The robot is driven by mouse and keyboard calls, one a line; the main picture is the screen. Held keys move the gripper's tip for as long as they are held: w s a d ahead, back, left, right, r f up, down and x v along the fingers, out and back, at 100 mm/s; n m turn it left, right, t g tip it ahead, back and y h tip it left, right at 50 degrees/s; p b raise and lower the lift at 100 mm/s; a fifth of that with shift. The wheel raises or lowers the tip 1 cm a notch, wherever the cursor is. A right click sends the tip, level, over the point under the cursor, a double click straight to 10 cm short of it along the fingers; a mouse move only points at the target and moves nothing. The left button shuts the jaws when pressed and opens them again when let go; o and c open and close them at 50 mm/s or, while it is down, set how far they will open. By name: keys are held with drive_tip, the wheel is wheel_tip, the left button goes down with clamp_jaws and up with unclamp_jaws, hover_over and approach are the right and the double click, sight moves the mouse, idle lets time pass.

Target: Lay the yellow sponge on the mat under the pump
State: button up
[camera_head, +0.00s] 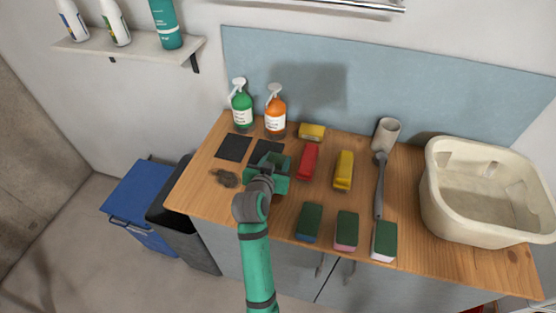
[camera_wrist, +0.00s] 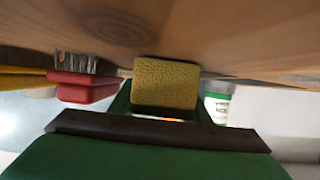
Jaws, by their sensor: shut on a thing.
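My gripper (camera_head: 268,168) is low over the wooden counter, at the near edge of the right dark mat (camera_head: 265,148). In the wrist view it is shut on the yellow sponge (camera_wrist: 165,83), which sits between the fingers close to the wood. I cannot tell whether the sponge touches the wood. In the head view my gripper hides the sponge. A second dark mat (camera_head: 234,147) lies to the left. A green pump bottle (camera_head: 242,110) stands behind the left mat, and an orange pump bottle (camera_head: 275,114) behind the right one.
A red brush (camera_head: 309,160) and a yellow brush (camera_head: 344,170) lie right of my gripper. A small yellow block (camera_head: 312,131) lies behind. A brown lump (camera_head: 226,178) lies left. Green-topped scourers (camera_head: 347,230) line the front edge. A cream basin (camera_head: 480,220) stands right.

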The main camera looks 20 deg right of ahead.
drive_tip(key=shift+f, duration=0.25)
